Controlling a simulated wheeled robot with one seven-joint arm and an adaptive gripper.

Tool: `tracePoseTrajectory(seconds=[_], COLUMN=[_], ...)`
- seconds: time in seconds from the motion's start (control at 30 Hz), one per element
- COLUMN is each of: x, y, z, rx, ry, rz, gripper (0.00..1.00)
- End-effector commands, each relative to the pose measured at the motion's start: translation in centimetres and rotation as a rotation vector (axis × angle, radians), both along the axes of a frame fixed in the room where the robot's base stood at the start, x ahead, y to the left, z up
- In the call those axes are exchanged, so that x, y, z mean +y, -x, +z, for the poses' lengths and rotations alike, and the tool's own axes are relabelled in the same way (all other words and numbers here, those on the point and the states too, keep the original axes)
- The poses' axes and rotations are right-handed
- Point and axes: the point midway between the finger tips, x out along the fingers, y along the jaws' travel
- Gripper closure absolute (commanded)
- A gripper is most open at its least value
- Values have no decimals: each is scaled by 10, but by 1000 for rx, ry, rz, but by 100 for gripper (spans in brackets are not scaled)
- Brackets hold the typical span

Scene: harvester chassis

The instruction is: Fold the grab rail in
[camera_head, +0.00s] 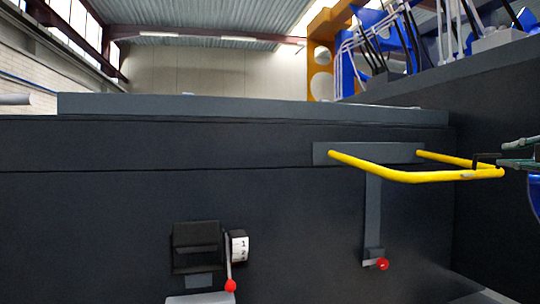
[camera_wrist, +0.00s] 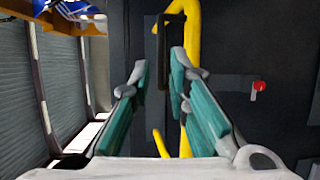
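The yellow grab rail (camera_head: 430,176) sticks out from a grey mounting plate (camera_head: 370,153) on the dark chassis panel, at the right in the head view. My gripper (camera_head: 506,154) is at the rail's outer end, at the right edge of that view. In the wrist view the rail (camera_wrist: 193,38) runs up beyond the fingers and is partly hidden by the right one. A thin black bracket (camera_wrist: 162,55) shows by the rail, just ahead of the gap. My gripper (camera_wrist: 160,70) has its teal-padded fingers apart. I cannot tell whether either finger touches the rail.
A grey strip with a red knob (camera_head: 382,264) hangs below the mounting plate. A black unit with a numbered dial (camera_head: 239,247) and a red-knobbed lever (camera_head: 230,285) is at lower left. A dark side wall (camera_head: 495,110) stands at the right.

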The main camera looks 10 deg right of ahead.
Motion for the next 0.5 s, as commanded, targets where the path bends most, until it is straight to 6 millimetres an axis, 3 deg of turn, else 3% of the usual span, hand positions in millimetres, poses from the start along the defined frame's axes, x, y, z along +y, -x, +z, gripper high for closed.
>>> tracePoseTrajectory(seconds=[0.2, 0.5], x=[-13, -23], y=[-42, -71], z=[-3, -3], rx=[1, -1], ry=[1, 0], rz=[1, -1], gripper=[83, 83])
